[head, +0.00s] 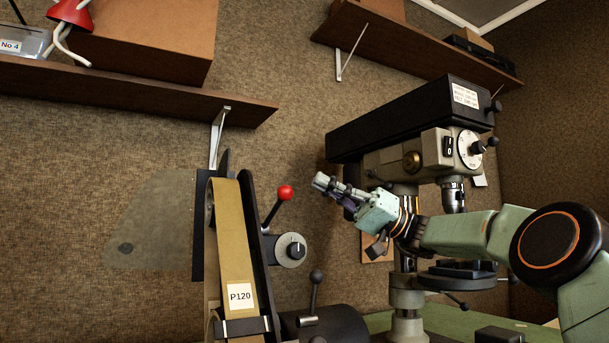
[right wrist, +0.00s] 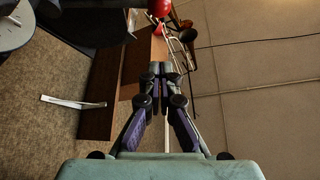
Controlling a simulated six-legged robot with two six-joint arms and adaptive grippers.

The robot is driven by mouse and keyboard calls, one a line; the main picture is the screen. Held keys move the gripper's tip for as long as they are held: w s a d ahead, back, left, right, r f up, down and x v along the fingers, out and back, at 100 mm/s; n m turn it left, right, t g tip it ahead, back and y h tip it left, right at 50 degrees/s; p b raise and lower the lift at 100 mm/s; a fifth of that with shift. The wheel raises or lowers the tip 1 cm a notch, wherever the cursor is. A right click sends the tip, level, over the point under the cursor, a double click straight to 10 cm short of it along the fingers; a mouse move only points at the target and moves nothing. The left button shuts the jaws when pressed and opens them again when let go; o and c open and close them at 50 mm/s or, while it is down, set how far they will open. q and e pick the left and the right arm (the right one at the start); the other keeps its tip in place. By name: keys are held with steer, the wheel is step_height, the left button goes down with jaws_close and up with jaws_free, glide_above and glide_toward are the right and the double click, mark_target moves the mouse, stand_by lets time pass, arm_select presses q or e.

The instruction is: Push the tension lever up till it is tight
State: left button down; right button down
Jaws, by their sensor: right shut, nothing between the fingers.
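The belt sander (head: 238,255) stands left of centre in the head view, its tan belt marked P120. A lever with a red ball knob (head: 285,192) stands on its right side, tilted up and to the right. My right gripper (head: 320,183) is shut and empty, pointing left. Its tips appear just right of the red knob and slightly above it, with a gap in the picture. The right wrist view shows the closed fingers (right wrist: 160,70) with nothing between them. A red thing shows at that view's top edge; I cannot tell whether it is the knob. My left gripper is out of view.
A drill press (head: 405,150) stands behind my right arm. A dial (head: 290,249) sits below the red-knobbed lever, and a black-knobbed lever (head: 316,277) lower down. Wall shelves (head: 130,92) hang above at left and right. The wall area above the red knob looks clear.

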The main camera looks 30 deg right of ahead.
steer(key=v, duration=0.4)
steer(key=shift+w+d, duration=0.1)
steer(key=shift+w, duration=0.05)
stand_by(0.4)
